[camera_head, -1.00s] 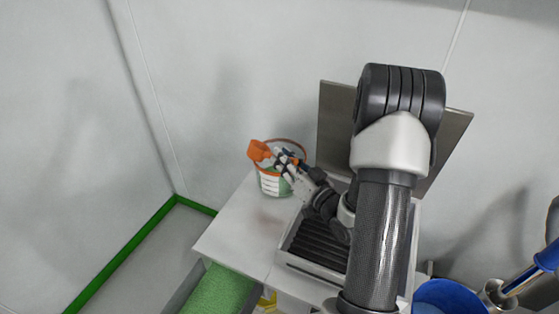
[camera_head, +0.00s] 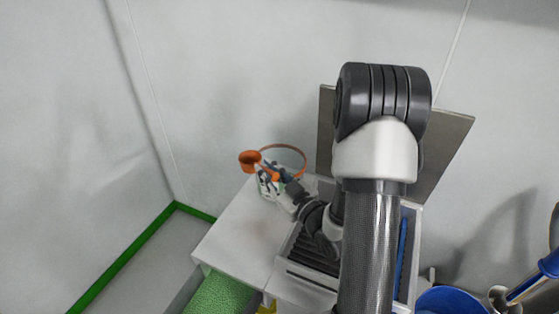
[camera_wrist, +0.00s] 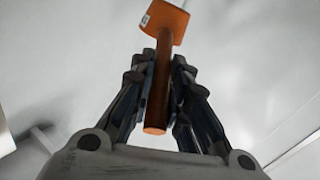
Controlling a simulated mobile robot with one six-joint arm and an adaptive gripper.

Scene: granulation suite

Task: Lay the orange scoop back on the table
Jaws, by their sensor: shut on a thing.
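The orange scoop (camera_head: 249,159) is held up at the left side of the white table (camera_head: 232,235), its bowl pointing left in the head view. In the wrist view the scoop (camera_wrist: 165,22) shows its square bowl at the top and its handle running down between the fingers. My gripper (camera_head: 268,174) is shut on the handle, and its fingers also show in the wrist view (camera_wrist: 161,85). The scoop appears raised above the table; its exact height cannot be told.
A clear bucket with an orange rim (camera_head: 290,147) stands behind my gripper, partly hidden. A tray with dark slats (camera_head: 312,250) lies to the right. A blue tub (camera_head: 450,301) is at the lower right. The front left of the table is bare.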

